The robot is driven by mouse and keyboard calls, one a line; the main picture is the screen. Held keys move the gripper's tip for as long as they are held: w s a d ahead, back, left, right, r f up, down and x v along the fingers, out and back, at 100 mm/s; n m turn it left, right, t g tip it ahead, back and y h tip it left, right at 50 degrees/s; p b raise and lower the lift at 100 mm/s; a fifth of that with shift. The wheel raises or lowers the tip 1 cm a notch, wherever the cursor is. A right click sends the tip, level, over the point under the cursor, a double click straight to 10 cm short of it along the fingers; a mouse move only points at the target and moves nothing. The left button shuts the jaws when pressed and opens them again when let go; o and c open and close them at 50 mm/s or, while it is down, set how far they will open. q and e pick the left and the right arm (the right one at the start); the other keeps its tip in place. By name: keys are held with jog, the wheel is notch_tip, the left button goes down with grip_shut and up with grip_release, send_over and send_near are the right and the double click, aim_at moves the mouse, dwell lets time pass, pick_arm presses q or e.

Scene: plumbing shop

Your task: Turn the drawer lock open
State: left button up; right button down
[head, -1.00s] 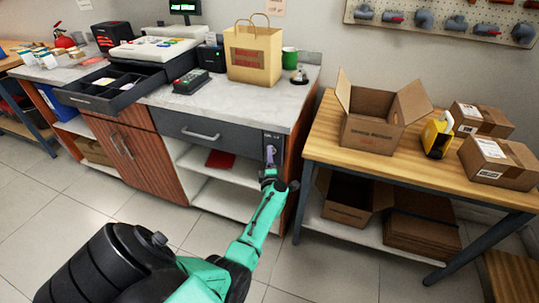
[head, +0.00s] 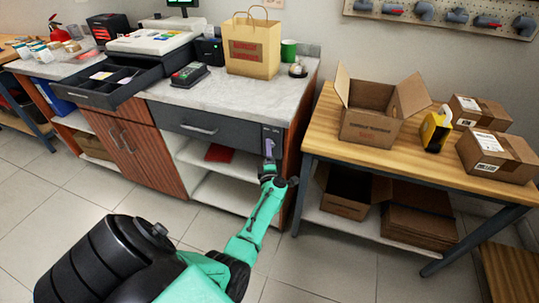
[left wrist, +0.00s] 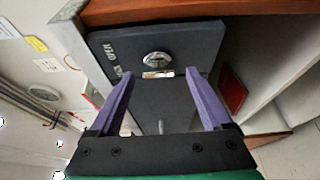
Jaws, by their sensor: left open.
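The dark grey drawer (head: 205,126) with a light bar handle is closed under the counter, and its lock plate (head: 271,133) is at the right end. In the left wrist view the silver lock (left wrist: 157,58) is on a dark plate with white lettering (left wrist: 121,57), and a small shiny metal piece (left wrist: 158,74) shows just below it. My left gripper (head: 268,150) is in front of the lock plate. In the left wrist view its two purple fingers (left wrist: 159,73) are spread apart, with the metal piece between the tips. I cannot tell whether they touch the plate. My right gripper is not in view.
An open shelf (head: 218,153) with a red item lies below the drawer. A wooden table (head: 325,133) with boxes stands close on the right. The open cash drawer (head: 92,97) juts out at the left. The floor in front is clear.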

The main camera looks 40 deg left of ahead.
pick_arm(q)
jog(key=p+v, duration=0.4)
jog(key=v, duration=0.9)
jog(key=shift+s+d, duration=0.25)
jog(key=shift+r, duration=0.1)
jog(key=s+d+f+m+g+h, duration=0.1)
jog(key=s+d+f+m+h, duration=0.25)
jog(key=f+m, duration=0.3)
jog(key=s+d+f+m+h, duration=0.2)
jog(key=d+f+m+h, duration=0.25)
jog(key=f, duration=0.25)
jog(key=s+d+f+m+g+h, duration=0.1)
jog(key=s+d+f+m+h, duration=0.15)
jog(key=f+m, duration=0.4)
jog(key=s+a+f+m+g, duration=0.1)
jog(key=s+f+m+g, duration=0.4)
jog(key=s, duration=0.8)
jog(key=s+a+f+m+g+h, duration=0.1)
jog(key=s+f+m+g, duration=0.4)
jog(key=s, duration=0.9)
notch_tip(320, 180, down, 4)
jog(key=shift+s+a+r+m, duration=0.3)
jog(key=shift+a+m, duration=0.25)
jog(key=shift+m, duration=0.2)
